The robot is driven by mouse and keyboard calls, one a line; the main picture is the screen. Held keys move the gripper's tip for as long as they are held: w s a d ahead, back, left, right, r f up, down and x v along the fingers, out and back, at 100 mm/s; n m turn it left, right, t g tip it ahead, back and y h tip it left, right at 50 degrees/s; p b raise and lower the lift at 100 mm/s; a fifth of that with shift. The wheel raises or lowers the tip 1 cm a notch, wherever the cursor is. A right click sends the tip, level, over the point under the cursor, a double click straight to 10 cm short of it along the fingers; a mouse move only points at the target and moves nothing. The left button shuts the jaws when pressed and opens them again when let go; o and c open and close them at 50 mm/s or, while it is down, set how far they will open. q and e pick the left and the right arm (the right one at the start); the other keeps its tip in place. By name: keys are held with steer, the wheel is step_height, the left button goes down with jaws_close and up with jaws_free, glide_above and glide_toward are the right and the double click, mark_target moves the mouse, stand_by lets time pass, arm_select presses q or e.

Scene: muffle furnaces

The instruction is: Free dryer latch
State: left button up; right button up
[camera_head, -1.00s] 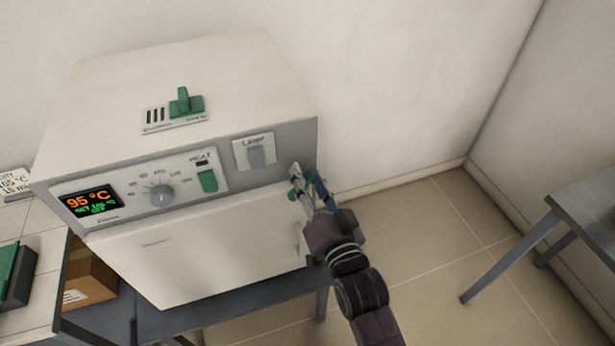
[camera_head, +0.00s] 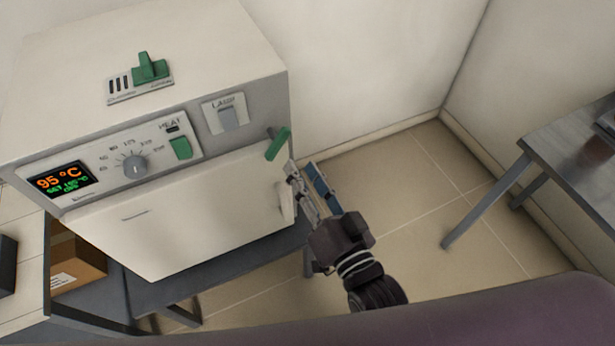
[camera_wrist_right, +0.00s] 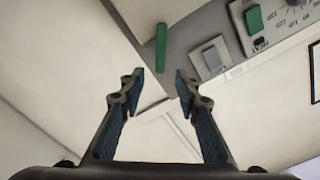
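The dryer (camera_head: 200,45) is a white box with a grey front panel and a white door (camera_head: 190,222) below it. Its latch is a green bar (camera_head: 278,144) at the right end of the panel, just above the door's upper right corner. It is tilted in the head view and shows upright in the wrist view (camera_wrist_right: 161,47). My right gripper (camera_head: 303,172) is open and empty, just below and right of the latch, apart from it. In the wrist view its fingertips (camera_wrist_right: 160,84) are spread below the bar. I cannot tell whether the door is ajar. My left gripper is not in view.
The panel carries a lit display (camera_head: 62,180), a dial (camera_head: 134,166), a green heat switch (camera_head: 181,148) and a grey lamp switch (camera_head: 228,118). A green slider (camera_head: 150,68) sits on top. A grey table (camera_head: 570,150) stands at right, with clear floor between.

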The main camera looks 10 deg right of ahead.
steer(key=shift+s+d, duration=0.2)
steer(key=shift+s, duration=0.45)
steer(key=shift+c, duration=0.4)
